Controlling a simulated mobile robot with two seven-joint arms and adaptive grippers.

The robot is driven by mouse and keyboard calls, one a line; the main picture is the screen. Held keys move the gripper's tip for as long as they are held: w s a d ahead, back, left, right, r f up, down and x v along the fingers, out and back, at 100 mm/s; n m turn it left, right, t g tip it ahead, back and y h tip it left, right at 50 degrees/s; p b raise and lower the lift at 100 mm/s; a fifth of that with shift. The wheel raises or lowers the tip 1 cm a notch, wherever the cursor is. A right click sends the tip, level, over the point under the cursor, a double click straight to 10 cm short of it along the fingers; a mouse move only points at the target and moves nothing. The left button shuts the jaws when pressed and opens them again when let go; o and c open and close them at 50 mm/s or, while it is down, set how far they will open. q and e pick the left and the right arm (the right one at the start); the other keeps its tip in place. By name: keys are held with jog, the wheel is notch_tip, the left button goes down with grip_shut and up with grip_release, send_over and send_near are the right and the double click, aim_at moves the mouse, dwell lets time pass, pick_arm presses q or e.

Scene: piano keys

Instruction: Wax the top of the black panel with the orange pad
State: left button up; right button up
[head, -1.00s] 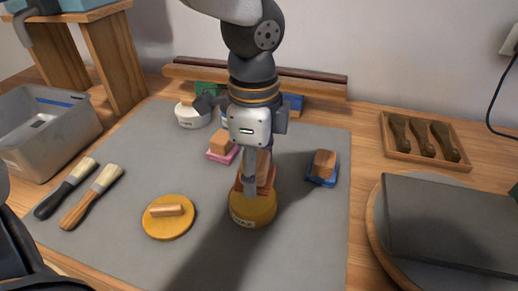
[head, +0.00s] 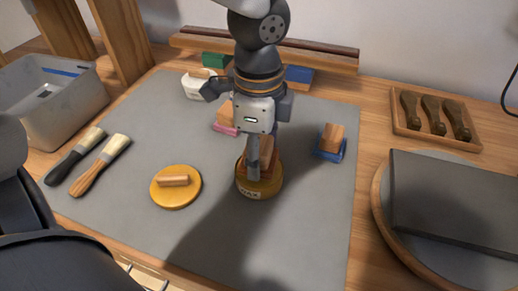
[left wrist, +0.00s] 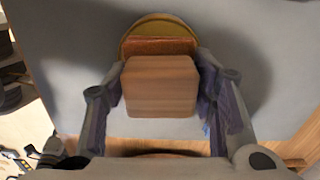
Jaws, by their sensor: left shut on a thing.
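My left gripper (head: 258,165) points down over the round yellow tin marked WAX (head: 258,190). It is shut on the wooden block handle of the orange pad (head: 268,170). In the left wrist view, the block (left wrist: 160,85) sits between the two fingers, with the orange-brown pad face (left wrist: 160,46) behind it, over the tin's rim (left wrist: 160,20). The pad is at the tin's opening; whether it touches the wax is hidden. The black panel (head: 455,205) lies flat on a round wooden turntable (head: 382,215) at the right. My right gripper is not in view.
A yellow round lid with a wooden handle (head: 175,187) lies left of the tin. A blue pad with a wooden block (head: 330,143) and a pink one (head: 227,115) stand nearby. Two brushes (head: 90,165), a grey bin (head: 50,100) and a tool tray (head: 435,120) flank the mat.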

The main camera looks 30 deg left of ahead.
pick_arm(q)
jog(key=shift+s+f, duration=0.1)
jog(key=shift+f, duration=0.5)
dwell(1.6)
jog(key=shift+r, duration=3.6)
